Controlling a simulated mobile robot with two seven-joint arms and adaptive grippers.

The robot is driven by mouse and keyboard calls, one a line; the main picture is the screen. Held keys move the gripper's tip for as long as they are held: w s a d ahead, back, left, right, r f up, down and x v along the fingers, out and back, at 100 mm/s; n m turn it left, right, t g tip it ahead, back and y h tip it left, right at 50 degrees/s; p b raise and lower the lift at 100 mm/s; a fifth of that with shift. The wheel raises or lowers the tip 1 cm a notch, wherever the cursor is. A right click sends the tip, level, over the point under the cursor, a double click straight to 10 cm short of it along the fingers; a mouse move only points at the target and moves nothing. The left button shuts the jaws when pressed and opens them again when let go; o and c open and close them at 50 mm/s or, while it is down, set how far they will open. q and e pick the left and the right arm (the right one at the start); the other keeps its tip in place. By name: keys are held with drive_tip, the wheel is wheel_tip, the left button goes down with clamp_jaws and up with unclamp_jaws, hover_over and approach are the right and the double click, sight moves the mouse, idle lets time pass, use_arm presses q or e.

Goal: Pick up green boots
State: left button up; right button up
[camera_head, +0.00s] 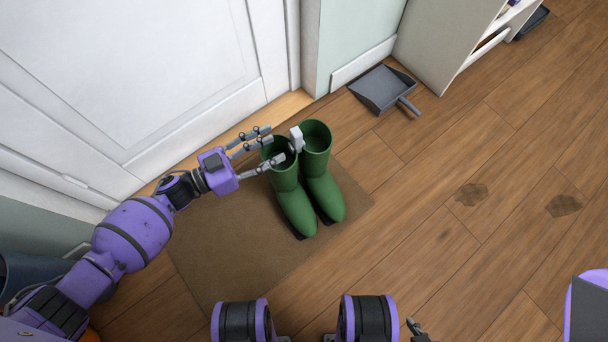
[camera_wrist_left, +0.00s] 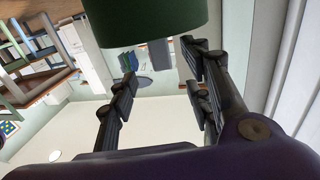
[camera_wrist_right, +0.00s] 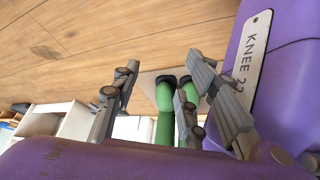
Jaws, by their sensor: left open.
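A pair of green boots stands upright side by side on a brown mat (camera_head: 205,255) by the door: the left boot (camera_head: 291,205) and the right boot (camera_head: 326,190). A small white tag or clip (camera_head: 296,138) sits between their tops. My left gripper (camera_head: 274,143) is open at the top of the left boot, its fingers on either side of the rim; contact is unclear. In the left wrist view a green boot shaft (camera_wrist_left: 150,20) is just beyond the open fingers. My right gripper (camera_wrist_right: 160,78) is open and empty, with the boots (camera_wrist_right: 165,125) farther off.
A white door (camera_head: 140,80) and wall are behind the mat. A grey dustpan (camera_head: 382,90) lies right of the boots, beside a white shelf unit (camera_head: 440,40). Dark stains (camera_head: 470,194) mark the wooden floor. A dark container (camera_head: 30,275) is at the lower left. The floor on the right is clear.

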sight(292, 138)
use_arm(q)
drive_tip(key=shift+w+d+f, duration=0.1)
drive_tip(key=shift+w+d, duration=0.15)
drive_tip(key=shift+d, duration=0.05)
drive_tip(key=shift+b+x, duration=0.35)
drive_tip(key=shift+x, duration=0.85)
drive_tip(key=b+x, duration=0.1)
drive_tip(key=x, duration=0.3)
drive_tip(key=shift+d+f+b, duration=0.15)
drive_tip(key=shift+f+b, duration=0.1)
drive_tip(key=shift+b, duration=0.15)
drive_tip(key=shift+w+d, duration=0.15)
drive_tip(key=shift+r, duration=0.1)
drive_tip(key=c, duration=1.1)
clamp_jaws()
drive_tip(key=shift+r, duration=0.1)
use_arm(e)
drive_tip(key=shift+s+d+f, duration=0.15)
drive_tip(key=shift+s+f, duration=0.15)
drive_tip(key=shift+f, duration=0.35)
drive_tip(key=shift+s+d+f, duration=0.1)
drive_tip(key=shift+s+f, duration=0.15)
drive_tip(key=shift+f, duration=0.35)
